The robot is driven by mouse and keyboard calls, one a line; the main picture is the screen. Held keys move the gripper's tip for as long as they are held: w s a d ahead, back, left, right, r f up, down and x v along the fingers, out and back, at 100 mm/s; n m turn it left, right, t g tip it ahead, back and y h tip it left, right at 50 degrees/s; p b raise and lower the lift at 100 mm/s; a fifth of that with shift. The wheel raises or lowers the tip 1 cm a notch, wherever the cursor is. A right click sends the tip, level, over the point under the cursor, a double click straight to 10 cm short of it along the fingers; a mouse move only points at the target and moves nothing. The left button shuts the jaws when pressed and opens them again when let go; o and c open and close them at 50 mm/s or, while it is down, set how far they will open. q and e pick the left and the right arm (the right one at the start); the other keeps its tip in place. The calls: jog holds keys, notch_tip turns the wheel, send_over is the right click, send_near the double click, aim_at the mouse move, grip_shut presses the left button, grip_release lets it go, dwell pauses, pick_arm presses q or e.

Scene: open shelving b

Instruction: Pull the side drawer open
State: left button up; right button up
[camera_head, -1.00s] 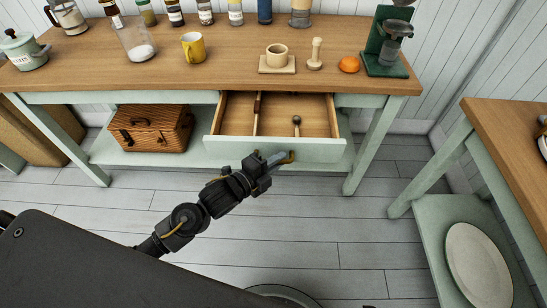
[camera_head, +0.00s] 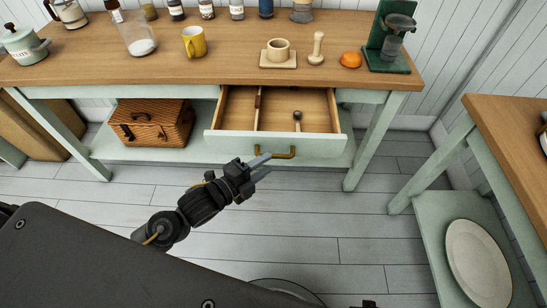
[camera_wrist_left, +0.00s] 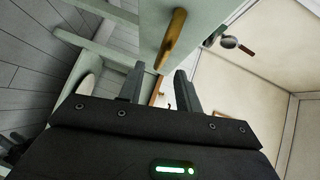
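The side drawer (camera_head: 230,144) stands pulled out from under the wooden-topped table. Its pale green front faces me and its wooden inside shows. The brass handle (camera_head: 284,155) is on the drawer front; it also shows in the left wrist view (camera_wrist_left: 172,40), beyond the fingers. My left gripper (camera_head: 265,166) is just in front of and below the handle, at its left end. In the left wrist view its two fingers (camera_wrist_left: 160,84) are apart, with nothing held between them. The handle looks free of the fingers. My right gripper cannot be made out.
The drawer holds a divider and a small dark-headed utensil (camera_head: 297,117). A wicker basket (camera_head: 150,122) sits on the lower shelf to the left. A second table (camera_head: 500,140) with a plate (camera_head: 478,262) below stands at right.

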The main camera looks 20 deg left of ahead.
pick_arm(q)
jog(key=v, duration=0.5)
jog(key=shift+a, duration=0.1)
pick_arm(e)
jog(key=shift+w+r, duration=0.2)
jog(key=shift+r, duration=0.15)
jog(key=shift+s+f, duration=0.1)
jog(key=shift+s, duration=0.05)
